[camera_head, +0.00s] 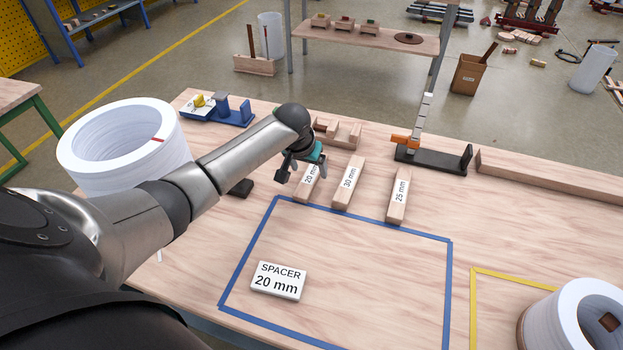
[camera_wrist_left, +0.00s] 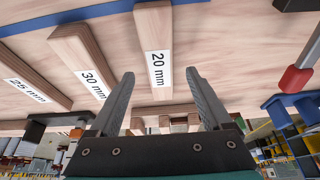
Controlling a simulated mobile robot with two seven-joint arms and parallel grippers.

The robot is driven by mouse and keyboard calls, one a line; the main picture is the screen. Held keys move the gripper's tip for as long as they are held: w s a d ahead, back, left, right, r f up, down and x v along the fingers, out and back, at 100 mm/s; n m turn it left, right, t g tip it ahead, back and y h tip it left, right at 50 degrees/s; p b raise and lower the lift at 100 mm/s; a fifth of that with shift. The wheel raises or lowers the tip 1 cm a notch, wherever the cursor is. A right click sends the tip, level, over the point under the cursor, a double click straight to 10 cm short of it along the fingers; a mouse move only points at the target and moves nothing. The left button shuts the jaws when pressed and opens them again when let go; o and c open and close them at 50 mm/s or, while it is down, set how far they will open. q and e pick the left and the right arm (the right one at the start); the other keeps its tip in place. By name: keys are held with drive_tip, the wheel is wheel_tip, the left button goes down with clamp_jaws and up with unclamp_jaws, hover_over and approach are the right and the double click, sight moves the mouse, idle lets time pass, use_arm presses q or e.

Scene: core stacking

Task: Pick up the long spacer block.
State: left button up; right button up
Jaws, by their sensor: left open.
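Three long wooden spacer blocks lie side by side on the table, labelled 20 mm (camera_head: 308,183), 30 mm (camera_head: 348,183) and 25 mm (camera_head: 398,197). A white card (camera_head: 278,281) reading SPACER 20 mm lies inside the blue outline. My left gripper (camera_head: 299,172) is open and empty at the far end of the 20 mm block, hiding part of it. In the left wrist view, the 20 mm block (camera_wrist_left: 153,30) lines up between my spread fingers (camera_wrist_left: 159,76), with gaps on both sides. The 30 mm (camera_wrist_left: 84,60) and 25 mm (camera_wrist_left: 28,85) blocks are to the left.
A wooden tray with small blocks (camera_head: 340,138) stands just behind the spacers. A black measuring stand (camera_head: 430,158) is at the back right. White ring stacks stand left (camera_head: 125,150) and lower right (camera_head: 575,320). The area inside the blue outline (camera_head: 449,290) is mostly clear.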

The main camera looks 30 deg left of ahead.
sight(312, 176)
use_arm(q)
drive_tip(key=shift+b+x, duration=0.4)
drive_tip(key=shift+x, duration=1)
clamp_jaws()
